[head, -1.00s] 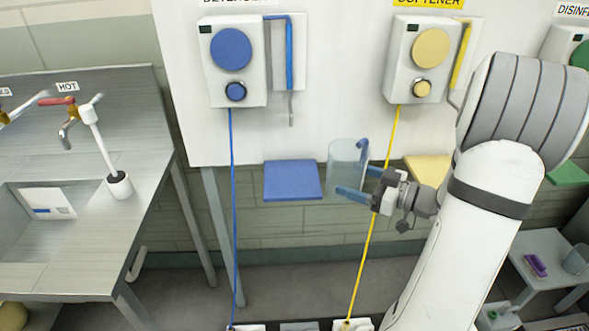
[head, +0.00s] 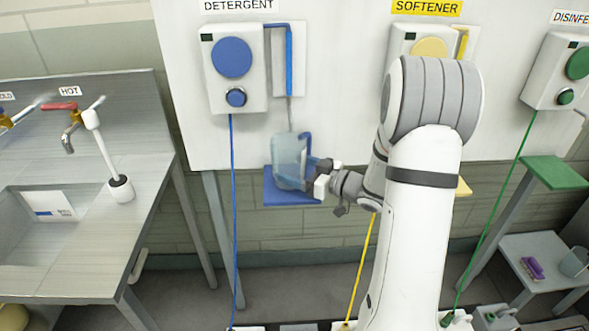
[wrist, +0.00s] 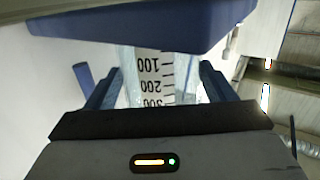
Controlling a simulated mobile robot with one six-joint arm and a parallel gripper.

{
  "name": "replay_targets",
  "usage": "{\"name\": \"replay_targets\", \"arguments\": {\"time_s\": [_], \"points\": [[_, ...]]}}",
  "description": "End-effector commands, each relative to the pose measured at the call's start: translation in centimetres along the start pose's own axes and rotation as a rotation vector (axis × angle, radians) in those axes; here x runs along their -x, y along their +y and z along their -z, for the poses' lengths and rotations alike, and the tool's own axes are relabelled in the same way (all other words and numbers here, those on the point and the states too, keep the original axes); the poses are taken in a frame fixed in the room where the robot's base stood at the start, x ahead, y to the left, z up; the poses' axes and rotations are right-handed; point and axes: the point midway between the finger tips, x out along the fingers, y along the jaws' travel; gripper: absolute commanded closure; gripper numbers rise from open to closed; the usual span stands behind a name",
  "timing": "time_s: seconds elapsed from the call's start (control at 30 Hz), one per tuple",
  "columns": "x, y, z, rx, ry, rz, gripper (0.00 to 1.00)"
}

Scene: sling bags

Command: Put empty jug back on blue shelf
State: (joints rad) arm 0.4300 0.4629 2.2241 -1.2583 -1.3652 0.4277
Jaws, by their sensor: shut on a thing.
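The clear jug (head: 288,162) has a bluish handle and stands upright in the head view, in front of or over the blue shelf (head: 290,200) below the detergent dispenser. My gripper (head: 312,172) comes from the right and is shut on the jug. In the wrist view the jug (wrist: 150,85) shows its measuring marks between my two fingers, and no liquid is visible in it. The blue shelf (wrist: 140,28) crosses the top of the wrist view, very close to the jug. I cannot tell whether the jug's base touches the shelf.
The detergent dispenser (head: 232,65) hangs above the shelf, with a thin spout over the jug. A blue hose (head: 232,220) runs down left of the shelf. The yellow softener shelf (head: 463,187) is partly behind my arm. A green shelf (head: 556,172) is at the right.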

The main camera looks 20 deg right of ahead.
Motion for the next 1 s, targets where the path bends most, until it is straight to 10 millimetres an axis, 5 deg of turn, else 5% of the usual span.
{"name": "replay_targets", "arguments": {"time_s": [0.37, 0.4, 0.67, 1.0], "points": [[0.06, 0.1, -0.59, 0.002, 0.002, -0.002, 0.56], [0.07, 0.1, -0.62, 0.002, 0.002, -0.002, 0.23], [0.1, 0.12, -0.49, 0.002, 0.002, -0.003, 0.02], [0.19, 0.15, 0.21, 0.003, 0.002, -0.003, 0.02]]}}
